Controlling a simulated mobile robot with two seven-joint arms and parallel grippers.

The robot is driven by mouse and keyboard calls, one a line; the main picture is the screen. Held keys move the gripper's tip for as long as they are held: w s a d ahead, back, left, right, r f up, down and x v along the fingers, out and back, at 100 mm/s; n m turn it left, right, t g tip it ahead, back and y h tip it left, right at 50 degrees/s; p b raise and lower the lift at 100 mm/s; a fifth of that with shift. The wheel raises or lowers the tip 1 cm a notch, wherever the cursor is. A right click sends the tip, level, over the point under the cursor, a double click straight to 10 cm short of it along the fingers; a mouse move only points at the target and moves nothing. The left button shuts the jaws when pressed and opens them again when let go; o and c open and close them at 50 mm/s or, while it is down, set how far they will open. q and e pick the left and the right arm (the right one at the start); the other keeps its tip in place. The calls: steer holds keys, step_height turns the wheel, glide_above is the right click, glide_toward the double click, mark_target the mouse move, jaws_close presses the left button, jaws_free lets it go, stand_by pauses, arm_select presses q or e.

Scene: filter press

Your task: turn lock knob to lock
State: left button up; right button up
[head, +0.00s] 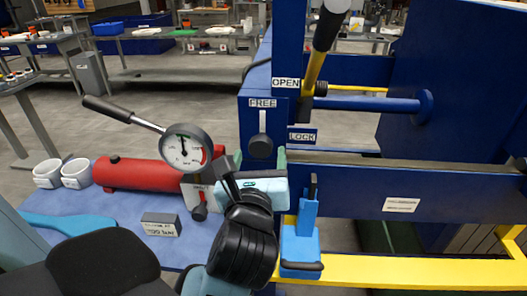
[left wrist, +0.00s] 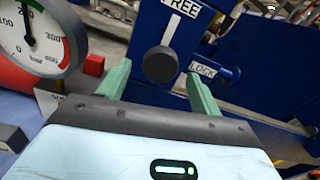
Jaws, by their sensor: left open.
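The lock knob (head: 261,146) is a dark round knob on the blue press post, and it also shows in the left wrist view (left wrist: 160,64). Its white pointer line runs up toward the FREE label (head: 262,103). The LOCK label (head: 302,136) is to the right of the knob. My left gripper (head: 259,160) is open just below and in front of the knob. In the left wrist view its green fingers stand left and right of the knob, apart from it. The right gripper does not show.
A red cylinder (head: 140,174) and a pressure gauge (head: 186,148) are on the blue-topped bench to the left, with white cups (head: 76,173). A yellow rail (head: 400,272) runs at lower right.

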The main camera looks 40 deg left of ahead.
mark_target(260, 151)
arm_select(q)
steer(key=shift+x, duration=2)
steer(key=c, duration=1)
